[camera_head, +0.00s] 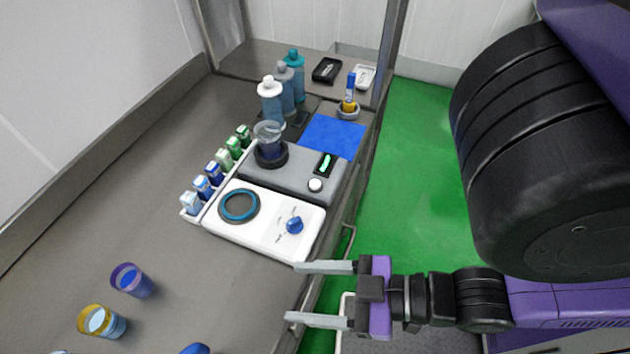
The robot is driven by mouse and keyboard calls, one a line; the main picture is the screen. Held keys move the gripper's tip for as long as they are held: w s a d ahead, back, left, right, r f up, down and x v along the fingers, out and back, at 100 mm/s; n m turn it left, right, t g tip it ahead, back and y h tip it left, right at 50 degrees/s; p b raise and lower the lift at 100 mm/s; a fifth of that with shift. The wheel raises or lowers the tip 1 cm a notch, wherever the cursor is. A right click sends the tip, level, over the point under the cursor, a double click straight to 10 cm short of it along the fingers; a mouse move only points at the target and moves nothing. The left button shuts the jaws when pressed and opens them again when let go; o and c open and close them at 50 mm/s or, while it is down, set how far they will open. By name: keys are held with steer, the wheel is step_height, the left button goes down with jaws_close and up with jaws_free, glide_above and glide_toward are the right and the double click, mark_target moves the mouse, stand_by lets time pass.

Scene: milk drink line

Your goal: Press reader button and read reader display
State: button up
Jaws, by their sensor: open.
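The reader looks to be the grey box (260,177) on the bench behind the white unit. Its white round button (315,185) is at the front right of its top. Its small dark display (325,164) shows a lit green mark, too small to read. A clear cup (268,138) stands in the black ring at its left end. My gripper (294,292) is open and empty, fingers pointing left. It is at the bench's right edge, below the white unit in the picture and apart from the button.
The white unit (278,246) with a blue knob and round plate stands between gripper and reader. A rack of small cartons (222,165) is on its left. Bottles (271,100) and a blue mat (332,136) are behind. Cups (132,280) stand at lower left. Green floor (420,170) lies right.

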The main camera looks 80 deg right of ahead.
jaws_close()
stand_by(1.5)
